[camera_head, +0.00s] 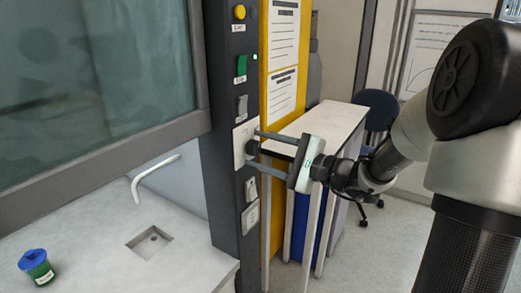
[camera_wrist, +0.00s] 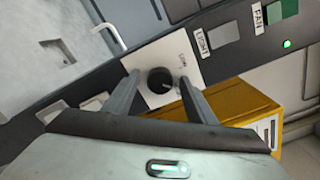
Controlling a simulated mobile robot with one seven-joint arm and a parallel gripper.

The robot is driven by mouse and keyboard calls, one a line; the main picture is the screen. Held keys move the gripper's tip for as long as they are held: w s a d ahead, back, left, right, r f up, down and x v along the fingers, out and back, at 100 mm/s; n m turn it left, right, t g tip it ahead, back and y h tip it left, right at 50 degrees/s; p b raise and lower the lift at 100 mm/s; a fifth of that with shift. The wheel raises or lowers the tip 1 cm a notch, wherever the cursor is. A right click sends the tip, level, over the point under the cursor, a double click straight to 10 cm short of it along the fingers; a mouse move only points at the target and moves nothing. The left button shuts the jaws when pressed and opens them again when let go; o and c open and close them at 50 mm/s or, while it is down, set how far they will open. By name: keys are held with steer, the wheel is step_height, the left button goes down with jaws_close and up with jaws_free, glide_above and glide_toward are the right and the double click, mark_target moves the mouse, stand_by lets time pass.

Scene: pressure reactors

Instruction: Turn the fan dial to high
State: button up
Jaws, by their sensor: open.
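The dial is a round black knob (camera_wrist: 160,80) on a white square plate (camera_wrist: 182,50), which carries small lettering near the knob. In the head view the plate (camera_head: 239,142) sits midway down the dark control column, with the knob (camera_head: 251,147) mostly hidden by my fingers. My gripper (camera_head: 256,151) reaches in from the right. Its two fingers are apart, one on either side of the knob. The wrist view also shows my gripper (camera_wrist: 159,82) open around the knob; I cannot tell whether either finger touches it.
Above the dial, the column holds a green switch (camera_head: 242,66) labelled FAN (camera_wrist: 258,17), a grey switch (camera_head: 242,106) labelled LIGHT and a yellow button (camera_head: 239,12). Sockets (camera_head: 251,217) sit below. A glass sash (camera_head: 95,65) is left; a white-topped cabinet (camera_head: 325,120) stands behind my gripper.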

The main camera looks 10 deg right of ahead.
steer(key=shift+w+a, duration=0.1)
steer(key=shift+w, duration=0.05)
steer(key=shift+c, duration=0.2)
steer(key=c, duration=1)
steer(key=shift+r+m+p, duration=0.1)
steer(key=shift+m+p, duration=0.2)
steer(key=shift+p, duration=0.05)
steer(key=m+p, duration=0.3)
steer(key=shift+r+m, duration=0.15)
steer(key=shift+m, duration=0.15)
steer(key=m+p, duration=0.4)
steer(key=shift+m, duration=0.3)
steer(key=shift+f+p, duration=0.2)
steer(key=shift+p, duration=0.1)
